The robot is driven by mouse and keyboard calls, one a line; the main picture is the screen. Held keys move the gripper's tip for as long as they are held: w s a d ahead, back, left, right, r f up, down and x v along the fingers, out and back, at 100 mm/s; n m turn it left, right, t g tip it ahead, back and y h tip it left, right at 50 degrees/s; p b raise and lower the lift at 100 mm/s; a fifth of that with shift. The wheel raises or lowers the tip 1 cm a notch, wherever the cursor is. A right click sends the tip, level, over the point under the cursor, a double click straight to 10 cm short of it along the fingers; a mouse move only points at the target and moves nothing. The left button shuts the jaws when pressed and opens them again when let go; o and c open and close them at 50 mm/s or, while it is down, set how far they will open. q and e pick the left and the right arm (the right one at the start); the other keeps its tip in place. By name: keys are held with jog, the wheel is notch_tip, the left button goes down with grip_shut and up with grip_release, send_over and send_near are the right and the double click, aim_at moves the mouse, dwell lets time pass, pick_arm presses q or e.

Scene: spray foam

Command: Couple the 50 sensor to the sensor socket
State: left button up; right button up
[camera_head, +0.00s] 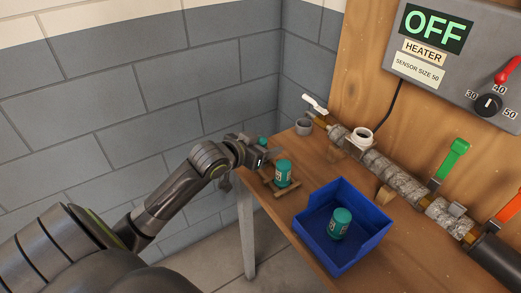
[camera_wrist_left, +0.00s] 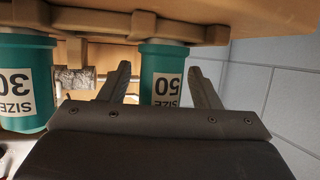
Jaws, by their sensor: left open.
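The 50 sensor is a teal cylinder labelled SIZE 50 in the left wrist view (camera_wrist_left: 161,75), where the picture is upside down. In the head view, the teal piece partly hidden behind my gripper (camera_head: 262,141) appears to be it. My left gripper (camera_head: 262,158) is open, one finger on each side of the 50 sensor; I cannot tell whether they touch it. A teal SIZE 30 sensor (camera_wrist_left: 24,85) stands beside it on the wooden rack (camera_head: 283,189). The sensor socket appears to be the white open ring (camera_head: 361,136) on the insulated pipe.
A blue bin (camera_head: 368,246) holds another teal cylinder (camera_head: 340,222). A grey cup-like part (camera_head: 303,127) sits at the table's back. The control box (camera_head: 450,65) reads OFF and SENSOR SIZE 50. A green-handled valve (camera_head: 453,158) stands on the pipe.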

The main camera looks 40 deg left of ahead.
pick_arm(q)
jog(key=c, duration=1.1)
jog(key=shift+r, duration=0.1)
